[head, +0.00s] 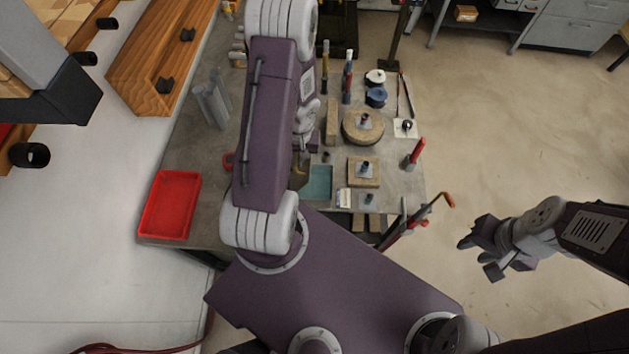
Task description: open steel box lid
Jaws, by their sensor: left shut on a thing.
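A shallow box with a teal inside (319,184), which looks like the steel box, sits at the near edge of the workbench, partly hidden by my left arm. A brownish plate (301,173), likely its lid, stands at the box's left side, mostly behind the arm. My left gripper (311,141) is just beyond the box, largely covered by its own arm. It is shut, apparently on the lid, but the contact is hidden. My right gripper (482,254) is open and empty over the floor, right of the bench.
A red tray (172,205) lies on the bench's left corner. Right of the box are wooden blocks (363,172), a round wooden disc (363,127), a red-handled tool (415,153) and blue pots (376,96). A clamp with a red handle (420,213) sticks out at the near right edge.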

